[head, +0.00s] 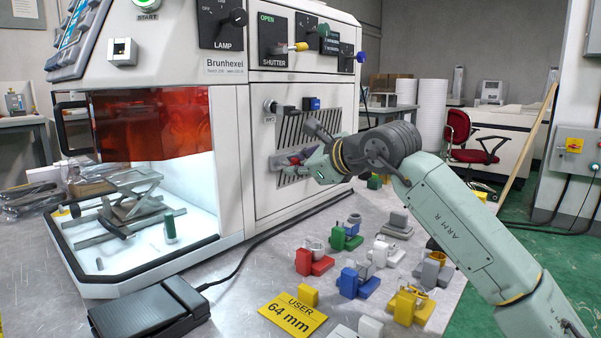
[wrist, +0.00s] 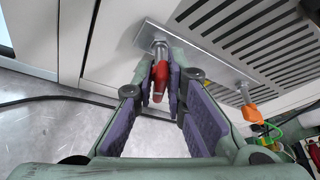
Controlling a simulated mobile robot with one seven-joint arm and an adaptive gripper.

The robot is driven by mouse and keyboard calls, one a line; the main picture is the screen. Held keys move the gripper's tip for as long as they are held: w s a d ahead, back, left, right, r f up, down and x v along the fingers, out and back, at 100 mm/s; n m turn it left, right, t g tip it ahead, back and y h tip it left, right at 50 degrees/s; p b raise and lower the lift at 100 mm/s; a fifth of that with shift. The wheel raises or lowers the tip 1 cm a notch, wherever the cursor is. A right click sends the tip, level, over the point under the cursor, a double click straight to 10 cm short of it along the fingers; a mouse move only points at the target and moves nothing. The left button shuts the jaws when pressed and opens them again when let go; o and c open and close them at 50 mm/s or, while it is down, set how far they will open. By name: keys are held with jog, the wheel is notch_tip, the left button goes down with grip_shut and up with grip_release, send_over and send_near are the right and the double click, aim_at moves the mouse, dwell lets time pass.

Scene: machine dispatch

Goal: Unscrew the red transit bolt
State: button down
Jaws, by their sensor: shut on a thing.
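The red transit bolt (wrist: 159,82) sits in a metal bracket plate (wrist: 195,60) on the machine's side panel. In the wrist view its red head is between my gripper's fingertips (wrist: 160,80), and a shiny metal shank shows above it. My gripper is shut on the bolt. In the head view my gripper (head: 299,163) reaches the side panel below the vent slots, and the bolt shows as a small red patch (head: 296,159), partly hidden by the fingers.
An orange piece (wrist: 252,114) hangs at the plate's right end. The white Brunhexel machine (head: 228,150) has switches and a vent grille (head: 315,125). Several coloured fixtures, such as a red one (head: 313,263), stand on the bench below. A black pedal (head: 150,312) lies at front left.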

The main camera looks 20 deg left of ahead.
jog(key=shift+f+n+b, duration=0.25)
jog(key=shift+n+b, duration=0.15)
jog(key=shift+b, duration=0.4)
jog(key=shift+n+t+b, duration=0.3)
jog(key=shift+t+b, duration=0.1)
jog(key=shift+b, duration=0.1)
jog(key=shift+r+n+b, duration=0.25)
jog(key=shift+n+b, duration=0.1)
jog(key=shift+n, duration=0.05)
jog(key=c, duration=1.6)
grip_release()
jog(key=shift+o, duration=0.2)
